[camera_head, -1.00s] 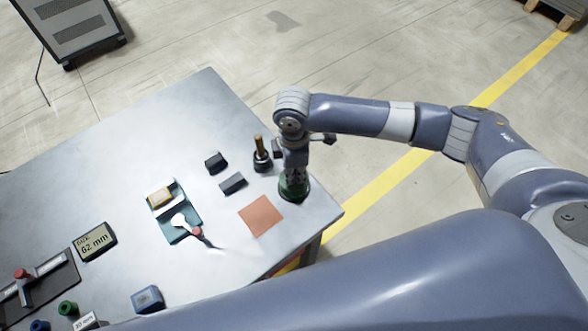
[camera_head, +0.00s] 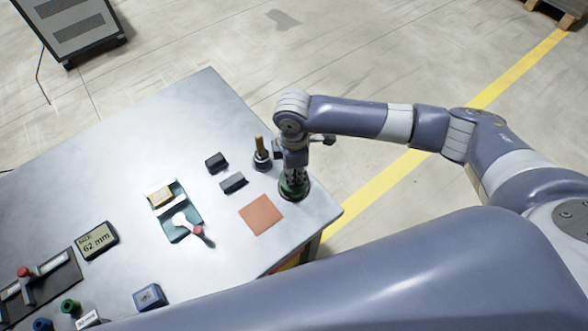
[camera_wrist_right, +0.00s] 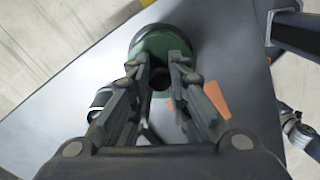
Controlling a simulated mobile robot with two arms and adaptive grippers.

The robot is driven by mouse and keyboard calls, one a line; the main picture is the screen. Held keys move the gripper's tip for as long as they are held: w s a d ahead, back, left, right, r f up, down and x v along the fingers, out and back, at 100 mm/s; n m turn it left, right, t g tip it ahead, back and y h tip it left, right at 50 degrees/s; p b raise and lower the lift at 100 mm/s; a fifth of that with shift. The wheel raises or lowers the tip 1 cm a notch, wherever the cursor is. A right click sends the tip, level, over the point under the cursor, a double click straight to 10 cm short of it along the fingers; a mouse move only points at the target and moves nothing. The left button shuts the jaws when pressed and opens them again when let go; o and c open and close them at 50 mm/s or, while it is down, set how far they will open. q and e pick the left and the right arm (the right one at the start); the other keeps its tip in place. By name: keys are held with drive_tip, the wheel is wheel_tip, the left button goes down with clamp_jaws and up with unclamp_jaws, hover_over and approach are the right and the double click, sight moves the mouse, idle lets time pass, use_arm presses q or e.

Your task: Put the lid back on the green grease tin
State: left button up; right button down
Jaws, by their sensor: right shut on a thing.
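The green grease tin (camera_head: 296,194) stands near the right corner of the grey table, by the orange square. My right gripper (camera_head: 295,181) points down over the tin and hides much of its top. In the right wrist view the green round top (camera_wrist_right: 150,46) with a dark rim lies beyond my fingers. There my right gripper (camera_wrist_right: 158,80) has its fingertips closed around a small dark knob at the middle of the green round part, seemingly the lid's. I cannot tell whether the lid is fully seated. My left gripper is out of view.
An orange square (camera_head: 261,214) lies beside the tin. A dark holder with a brass-coloured upright piece (camera_head: 261,154) and two dark blocks (camera_head: 233,183) stand close by. A teal tray (camera_head: 184,234) is further left. The table's right edge is near the tin.

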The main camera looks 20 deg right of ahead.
drive_tip(key=shift+p, duration=0.45)
idle(0.4)
idle(0.3)
drive_tip(key=c, duration=1.4)
unclamp_jaws()
drive_tip(key=shift+c, duration=0.2)
drive_tip(key=o, duration=0.5)
drive_tip(key=shift+r+p, duration=3.5)
drive_tip(key=shift+p, duration=0.55)
